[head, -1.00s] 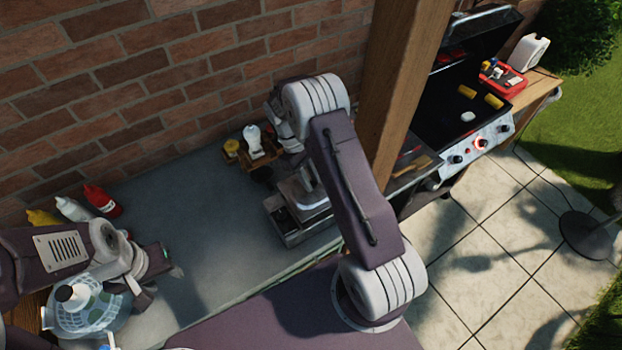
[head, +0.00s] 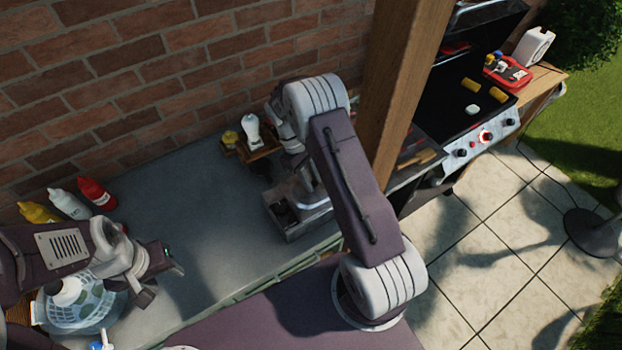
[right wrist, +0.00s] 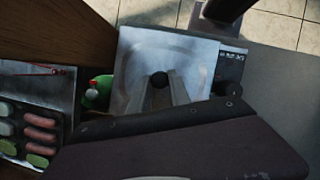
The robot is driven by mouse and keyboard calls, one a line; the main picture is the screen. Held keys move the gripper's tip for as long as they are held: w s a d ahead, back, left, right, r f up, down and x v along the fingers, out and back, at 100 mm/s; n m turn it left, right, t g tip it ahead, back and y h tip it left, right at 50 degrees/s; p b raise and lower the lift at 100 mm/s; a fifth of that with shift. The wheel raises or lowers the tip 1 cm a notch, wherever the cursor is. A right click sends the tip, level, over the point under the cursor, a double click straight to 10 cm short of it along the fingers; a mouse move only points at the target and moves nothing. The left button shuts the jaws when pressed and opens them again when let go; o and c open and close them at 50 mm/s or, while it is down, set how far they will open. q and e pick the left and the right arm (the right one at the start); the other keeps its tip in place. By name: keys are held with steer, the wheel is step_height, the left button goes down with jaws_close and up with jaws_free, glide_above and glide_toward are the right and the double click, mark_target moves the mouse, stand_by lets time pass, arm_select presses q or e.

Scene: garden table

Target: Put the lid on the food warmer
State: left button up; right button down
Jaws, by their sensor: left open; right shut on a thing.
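The food warmer (head: 308,224) is a grey metal box on the counter, partly behind my right arm in the head view. Its left part is uncovered and dark inside. The metal lid is over its right part in the head view, mostly hidden by my arm. In the right wrist view the square, shiny lid (right wrist: 190,55) has a black knob, and my right gripper (right wrist: 160,84) is shut on that knob. Part of the warmer (right wrist: 230,68) shows right of the lid. I cannot tell whether the lid touches it. My left gripper (head: 166,278) is open and empty at the left.
A wooden post (head: 400,90) and a grill (head: 470,110) stand right of the warmer. A wooden condiment caddy (head: 262,148) is behind it. Sauce bottles (head: 95,193) and a mesh-patterned bowl (head: 85,307) are at the left. The middle counter (head: 190,205) is clear.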

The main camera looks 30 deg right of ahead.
steer(key=shift+f, duration=0.2)
steer(key=shift+w+f, duration=0.15)
steer(key=shift+f, duration=0.15)
steer(key=shift+f+b, duration=0.15)
steer(key=shift+b, duration=0.15)
steer(key=c, duration=1.1)
jaws_free()
